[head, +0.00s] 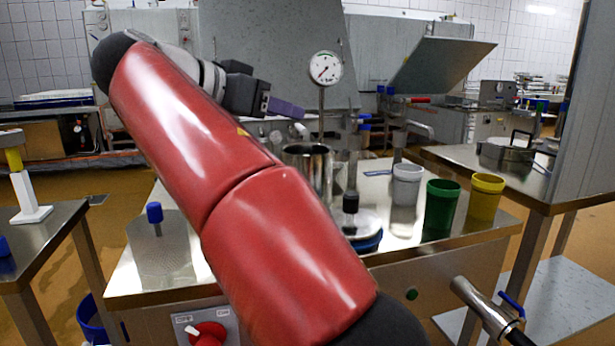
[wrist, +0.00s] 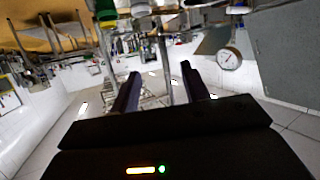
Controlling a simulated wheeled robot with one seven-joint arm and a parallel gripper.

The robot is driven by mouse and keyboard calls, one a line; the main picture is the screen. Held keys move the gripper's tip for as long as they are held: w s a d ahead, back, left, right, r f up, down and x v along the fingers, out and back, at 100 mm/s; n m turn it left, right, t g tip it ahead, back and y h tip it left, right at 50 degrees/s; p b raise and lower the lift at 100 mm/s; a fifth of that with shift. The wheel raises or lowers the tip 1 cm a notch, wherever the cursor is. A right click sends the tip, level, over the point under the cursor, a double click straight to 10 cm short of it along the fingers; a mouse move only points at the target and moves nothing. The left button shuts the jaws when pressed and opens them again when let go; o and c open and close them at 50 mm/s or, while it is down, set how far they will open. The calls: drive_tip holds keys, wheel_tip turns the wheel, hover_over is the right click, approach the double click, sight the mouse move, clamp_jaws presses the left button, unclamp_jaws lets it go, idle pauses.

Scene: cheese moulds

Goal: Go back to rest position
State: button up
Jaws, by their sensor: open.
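My red arm crosses the head view, and my gripper (head: 285,108) is at its far end, raised above the steel table (head: 125,285). In the wrist view my gripper (wrist: 158,84) shows two dark fingers spread apart with nothing between them. That view is upside down, with the ceiling at the bottom. In the head view the gripper is seen from the side and points to the right.
A white mould (head: 406,185), a green mould (head: 441,208) and a yellow mould (head: 485,200) stand on the table's right part. A steel pot (head: 308,165) and a pressure gauge (head: 325,68) are near my gripper. A blue-knobbed piece (head: 155,213) stands at the left.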

drive_tip(key=s+d+f+n+g+y+b, duration=0.25)
drive_tip(key=d+f+n+y, duration=0.3)
drive_tip(key=d+f, duration=1.05)
drive_tip(key=s+d+f+n+g+y, duration=0.1)
drive_tip(key=s+d+f+y, duration=0.1)
drive_tip(key=s+f, duration=0.7)
drive_tip(key=s+d+f+n+y, duration=0.2)
drive_tip(key=s+f+y, duration=0.1)
drive_tip(key=s+f, duration=0.7)
wheel_tip(320, 180, down, 4)
drive_tip(key=shift+d+r+g+b, duration=0.1)
drive_tip(key=shift+d+g+b, duration=0.1)
drive_tip(key=shift+g+b, duration=0.15)
